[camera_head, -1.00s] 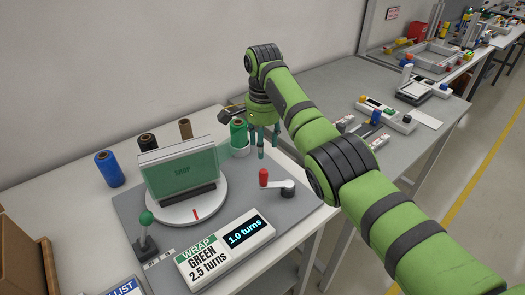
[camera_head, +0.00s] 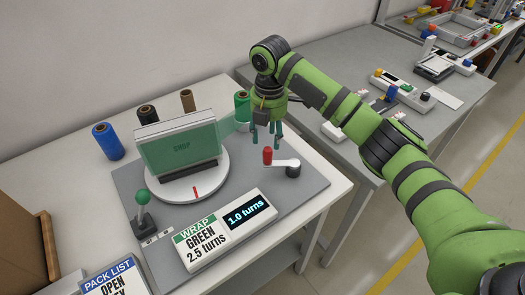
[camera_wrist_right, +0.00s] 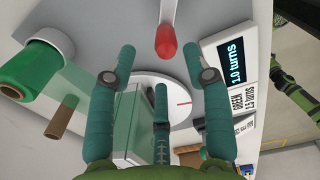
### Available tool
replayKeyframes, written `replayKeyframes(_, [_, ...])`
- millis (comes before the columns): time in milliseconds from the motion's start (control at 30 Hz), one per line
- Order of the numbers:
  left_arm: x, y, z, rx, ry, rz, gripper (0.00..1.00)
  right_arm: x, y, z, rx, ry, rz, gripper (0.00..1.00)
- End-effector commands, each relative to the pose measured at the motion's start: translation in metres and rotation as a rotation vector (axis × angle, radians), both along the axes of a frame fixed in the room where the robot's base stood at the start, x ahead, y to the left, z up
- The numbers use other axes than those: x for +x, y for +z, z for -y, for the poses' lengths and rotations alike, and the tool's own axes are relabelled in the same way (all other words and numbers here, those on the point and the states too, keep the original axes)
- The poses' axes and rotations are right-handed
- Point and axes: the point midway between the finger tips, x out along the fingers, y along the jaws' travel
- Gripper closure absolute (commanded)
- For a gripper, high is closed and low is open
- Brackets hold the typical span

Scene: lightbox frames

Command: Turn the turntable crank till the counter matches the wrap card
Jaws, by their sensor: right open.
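The crank (camera_head: 283,166) has a red knob (camera_head: 267,155) and a grey arm, on the right of the grey base plate. My right gripper (camera_head: 270,138) is open and empty, just above and behind the red knob. In the right wrist view the red knob (camera_wrist_right: 166,40) is ahead of the open fingers (camera_wrist_right: 165,75). The turntable (camera_head: 195,190) is a white disc with a red mark, bearing an upright green-wrapped panel (camera_head: 180,146). The counter (camera_head: 246,215) reads 1.0 turns. The wrap card (camera_head: 203,247) reads GREEN, 2.5 turns. My left gripper is not in view.
Blue (camera_head: 108,141), black (camera_head: 148,114) and brown (camera_head: 188,101) rolls stand at the back; a green roll (camera_head: 242,106) feeds film to the panel. A green-knobbed lever (camera_head: 142,207) stands front left. A pack list card (camera_head: 113,277) and cardboard box (camera_head: 22,240) lie nearer left.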

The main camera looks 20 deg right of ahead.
Motion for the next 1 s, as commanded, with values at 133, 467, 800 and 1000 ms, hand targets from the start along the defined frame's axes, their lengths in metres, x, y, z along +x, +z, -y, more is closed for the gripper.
replayKeyframes(133, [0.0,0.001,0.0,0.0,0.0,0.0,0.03,-0.007,-0.007,0.001,-0.003,0.11,-0.015,0.5])
replayKeyframes(467, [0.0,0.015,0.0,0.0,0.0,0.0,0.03,-0.008,-0.05,0.001,-0.003,0.116,-0.019,0.5])
replayKeyframes(800, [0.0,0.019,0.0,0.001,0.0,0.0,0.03,-0.008,-0.076,0.0,-0.004,0.116,-0.014,0.5])
replayKeyframes(1000, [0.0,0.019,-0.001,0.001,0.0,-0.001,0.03,-0.007,-0.076,0.0,-0.004,0.115,-0.014,0.58])
